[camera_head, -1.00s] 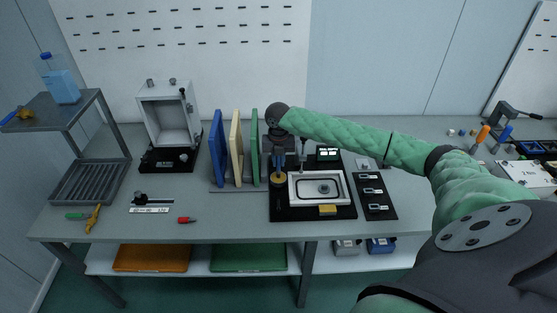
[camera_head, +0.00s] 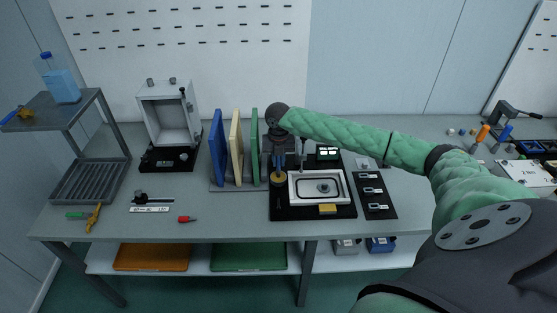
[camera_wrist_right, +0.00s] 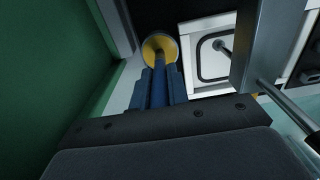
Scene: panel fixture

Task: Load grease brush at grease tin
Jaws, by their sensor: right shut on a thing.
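The grease tin (camera_head: 278,181) is a small round tin with a yellow rim on the left part of the black fixture base. It also shows in the right wrist view (camera_wrist_right: 153,42), just beyond the fingertips. My right gripper (camera_head: 279,165) is directly above the tin, pointing down. In the right wrist view its blue fingers (camera_wrist_right: 159,90) are shut on the grease brush (camera_wrist_right: 158,76), a slim blue handle reaching toward the tin. The brush's lower end is at the tin's opening; its bristles and depth cannot be made out. My left gripper is not in view.
A green panel (camera_head: 254,146) stands close left of my right gripper, beside cream and blue ones. A white framed panel (camera_head: 318,188) lies to the right, with a yellow block (camera_head: 327,209) in front. A black strip (camera_head: 375,189) holds small parts.

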